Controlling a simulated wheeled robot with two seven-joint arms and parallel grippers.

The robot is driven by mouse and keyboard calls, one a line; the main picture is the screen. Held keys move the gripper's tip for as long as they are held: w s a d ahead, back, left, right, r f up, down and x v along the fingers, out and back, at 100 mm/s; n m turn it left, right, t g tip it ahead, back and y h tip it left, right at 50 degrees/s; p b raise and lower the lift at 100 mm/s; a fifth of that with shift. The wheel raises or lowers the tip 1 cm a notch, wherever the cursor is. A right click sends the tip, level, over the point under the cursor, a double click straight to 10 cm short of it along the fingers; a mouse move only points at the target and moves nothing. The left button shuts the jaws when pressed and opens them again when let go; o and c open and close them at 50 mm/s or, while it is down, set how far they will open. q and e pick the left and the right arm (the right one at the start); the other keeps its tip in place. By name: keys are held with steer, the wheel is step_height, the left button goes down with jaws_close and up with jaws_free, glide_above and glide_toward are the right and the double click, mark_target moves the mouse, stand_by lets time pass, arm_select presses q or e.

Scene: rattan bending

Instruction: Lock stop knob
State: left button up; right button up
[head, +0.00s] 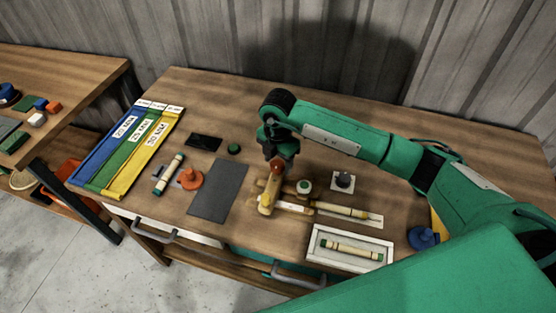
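My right gripper (279,158) points down over the middle of the wooden table. Its fingertips are at a small reddish-orange knob (276,167) on top of a yellow-tan wooden bending jig (267,194). The knob looks like the stop knob. The picture is too small to tell whether the fingers are closed on it or only around it. A rattan piece (343,210) lies to the right of the jig, on a pale strip. My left gripper is not in view.
Near the jig are a white-and-green round piece (304,187) and a dark knob on a pale plate (344,180). A white tray (318,247) holds another rattan piece. A dark grey mat (217,191) and an orange knobbed piece (190,178) lie to the left.

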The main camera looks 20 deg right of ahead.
mark_target(278, 163)
step_height(278, 163, up, 14)
steer(key=b, duration=0.3)
steer(key=shift+f, duration=0.15)
stand_by(0.6)
